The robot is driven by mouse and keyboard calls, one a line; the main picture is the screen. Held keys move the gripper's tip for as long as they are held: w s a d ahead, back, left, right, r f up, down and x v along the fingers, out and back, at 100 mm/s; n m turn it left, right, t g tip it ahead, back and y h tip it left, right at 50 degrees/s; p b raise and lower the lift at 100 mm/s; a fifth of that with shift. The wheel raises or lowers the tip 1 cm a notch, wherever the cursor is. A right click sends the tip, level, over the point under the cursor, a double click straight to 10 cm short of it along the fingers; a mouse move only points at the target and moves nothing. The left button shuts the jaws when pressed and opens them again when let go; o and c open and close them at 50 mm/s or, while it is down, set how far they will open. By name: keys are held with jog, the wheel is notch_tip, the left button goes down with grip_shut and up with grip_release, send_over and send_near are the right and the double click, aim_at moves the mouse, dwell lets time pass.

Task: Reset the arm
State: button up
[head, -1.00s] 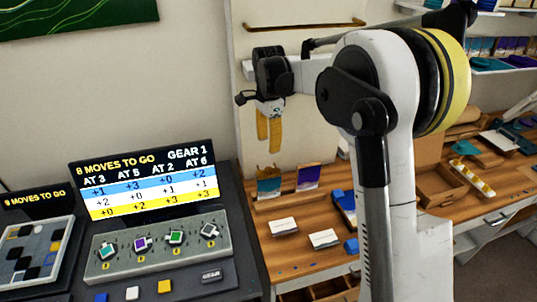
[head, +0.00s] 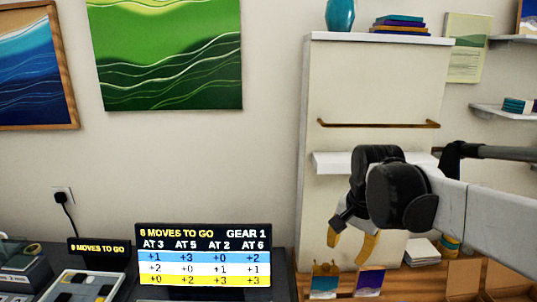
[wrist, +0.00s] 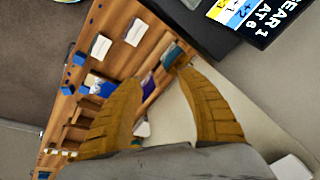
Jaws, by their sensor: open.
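My gripper (head: 352,246) has two yellow fingers that stand apart with nothing between them. In the head view it hangs in front of the tall cream cabinet, above the wooden bench. In the wrist view my gripper (wrist: 165,100) points down over the wooden bench (wrist: 113,68), with both ridged fingers spread. My arm reaches in from the right edge of the head view.
A screen (head: 204,254) reading "8 moves to go" stands on the dark desk at the lower left. The cream cabinet (head: 372,85) has a brass rail (head: 378,124) and a white shelf close behind my gripper. Small cards stand on the bench below.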

jog(key=s+f+n+t+b, duration=0.1)
jog(key=s+f+n+t, duration=0.1)
jog(key=s, duration=0.6)
jog(key=s+f+n+t, duration=0.2)
jog(key=s+f+n, duration=0.2)
jog(key=s+n, duration=0.2)
jog(key=shift+s+f+b, duration=0.3)
jog(key=shift+s+b, duration=0.05)
jog(key=shift+s, duration=0.8)
